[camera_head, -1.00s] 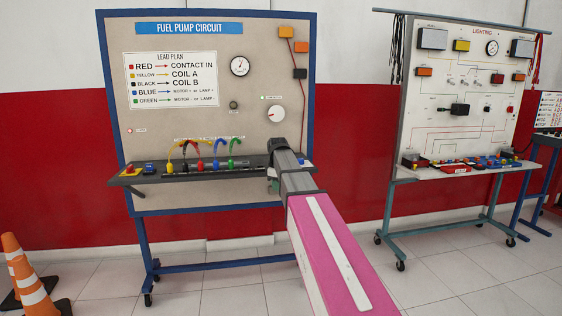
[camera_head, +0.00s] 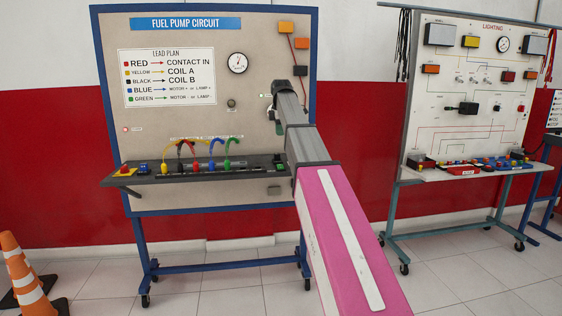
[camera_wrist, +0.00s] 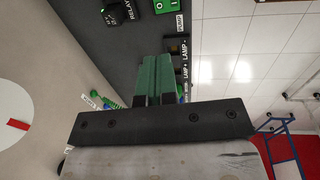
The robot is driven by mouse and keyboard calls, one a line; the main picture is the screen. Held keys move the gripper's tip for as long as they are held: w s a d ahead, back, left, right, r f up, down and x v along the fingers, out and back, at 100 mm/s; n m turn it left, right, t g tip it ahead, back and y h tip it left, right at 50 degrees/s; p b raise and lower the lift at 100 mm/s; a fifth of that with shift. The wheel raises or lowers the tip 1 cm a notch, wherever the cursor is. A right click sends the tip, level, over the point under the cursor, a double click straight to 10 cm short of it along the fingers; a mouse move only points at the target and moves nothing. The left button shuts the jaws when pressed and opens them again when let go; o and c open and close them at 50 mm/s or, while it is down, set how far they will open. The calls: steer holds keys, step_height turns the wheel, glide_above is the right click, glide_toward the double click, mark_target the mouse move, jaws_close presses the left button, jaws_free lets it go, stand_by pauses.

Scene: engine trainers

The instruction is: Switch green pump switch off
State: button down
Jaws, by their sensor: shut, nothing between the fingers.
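The green pump switch (camera_head: 279,163) sits at the right end of the dark shelf on the fuel pump board. In the wrist view the green switch (camera_wrist: 165,6) shows at the top edge, partly cut off, beside the PUMP label; which side is pressed cannot be told. My gripper (camera_wrist: 157,62) has green fingers, shut and empty, pointing toward the shelf with the switch beyond their tips. In the head view my gripper (camera_head: 279,127) is above the shelf, in front of the board, apart from the switch.
Coloured leads (camera_head: 211,153) are plugged in along the shelf (camera_head: 150,179), left of the switch. A lighting board (camera_head: 470,100) stands to the right and traffic cones (camera_head: 25,270) at the lower left.

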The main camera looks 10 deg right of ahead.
mark_target(280, 166)
steer(key=f, duration=0.4)
steer(key=w+f, duration=0.1)
steer(key=f, duration=0.4)
steer(key=w+f, duration=0.1)
steer(key=f, duration=0.4)
steer(key=shift+f, duration=0.2)
stand_by(0.4)
steer(key=shift+s, duration=0.15)
steer(key=shift+s+r, duration=0.1)
steer(key=shift+s, duration=0.55)
steer(key=shift+r, duration=0.1)
steer(key=shift+a+r, duration=0.1)
steer(key=shift+r, duration=0.45)
step_height(280, 166, up, 13)
steer(key=s, duration=0.2)
